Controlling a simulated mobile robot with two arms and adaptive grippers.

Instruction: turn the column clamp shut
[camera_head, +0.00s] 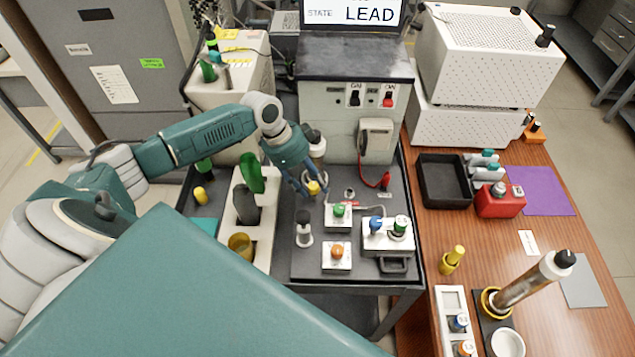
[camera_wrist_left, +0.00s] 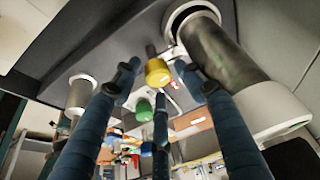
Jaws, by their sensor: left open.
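A yellow knob (camera_head: 313,188), which looks like the column clamp's handle, sits at the foot of an upright column (camera_head: 316,147) on the dark cart top. In the left wrist view the yellow knob (camera_wrist_left: 157,72) is close ahead, and the grey column (camera_wrist_left: 222,58) with its pale collar rises beside it. My left gripper (camera_head: 311,192) is open, its fingers spread around the knob. In the wrist view its fingertips (camera_wrist_left: 156,80) surround the knob, with gaps visible; contact cannot be told. My right gripper is not in view.
A small box with a green knob (camera_head: 338,217), one with an orange knob (camera_head: 337,256) and a black-and-white post (camera_head: 303,228) stand close by. A white rack (camera_head: 262,250) is to the left. A power unit (camera_head: 342,115) stands behind. A wooden bench (camera_head: 500,235) is to the right.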

